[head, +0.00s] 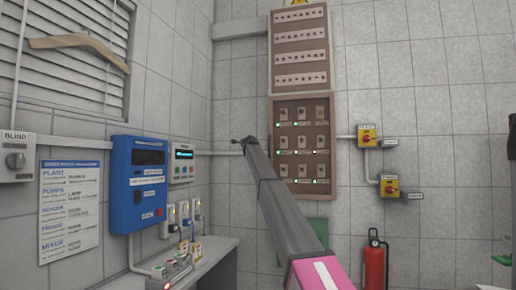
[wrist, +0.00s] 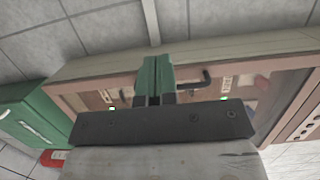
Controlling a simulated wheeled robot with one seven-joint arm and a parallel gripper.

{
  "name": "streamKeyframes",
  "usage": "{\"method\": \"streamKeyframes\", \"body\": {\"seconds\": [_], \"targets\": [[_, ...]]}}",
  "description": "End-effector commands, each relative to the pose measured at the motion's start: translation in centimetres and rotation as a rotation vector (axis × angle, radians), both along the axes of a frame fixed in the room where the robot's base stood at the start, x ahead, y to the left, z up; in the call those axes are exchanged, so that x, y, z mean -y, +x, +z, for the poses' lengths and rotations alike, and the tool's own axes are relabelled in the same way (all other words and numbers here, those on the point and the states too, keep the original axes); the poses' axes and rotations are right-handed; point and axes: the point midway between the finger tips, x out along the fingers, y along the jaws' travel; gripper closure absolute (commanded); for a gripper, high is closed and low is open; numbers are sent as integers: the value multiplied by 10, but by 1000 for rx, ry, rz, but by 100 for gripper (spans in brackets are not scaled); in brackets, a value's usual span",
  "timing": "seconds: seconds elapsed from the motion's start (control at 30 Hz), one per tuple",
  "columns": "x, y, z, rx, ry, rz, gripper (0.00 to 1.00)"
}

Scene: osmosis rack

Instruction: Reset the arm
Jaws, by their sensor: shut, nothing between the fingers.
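My arm reaches up from the lower right of the head view, with a pink section at its base and a grey link above. My gripper (head: 240,142) shows small at the arm's far end, left of the brown breaker panel (head: 302,112). In the wrist view my gripper (wrist: 156,62) has its two green fingers pressed together, with nothing between them. The fingers point toward the panel's pale top edge (wrist: 232,48). A dark hooked bar (wrist: 192,80) shows just right of the fingers. My grey wrist plate hides part of the panel.
A blue control box (head: 138,180) and a small grey controller (head: 182,163) hang on the left wall above a bench (head: 215,243). Red-and-yellow switches (head: 367,136) and a fire extinguisher (head: 374,262) are on the right. A green box (wrist: 30,112) stands left in the wrist view.

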Motion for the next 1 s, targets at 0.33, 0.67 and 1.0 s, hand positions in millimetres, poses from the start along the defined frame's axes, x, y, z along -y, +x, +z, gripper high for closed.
{"method": "streamKeyframes", "body": {"seconds": [0.33,0.67,1.0], "targets": [[-30,-10,0,-1,0,0,100],[-9,-22,-70,-80,-80,-15,100],[53,-75,-277,-354,-356,-8,100]]}}
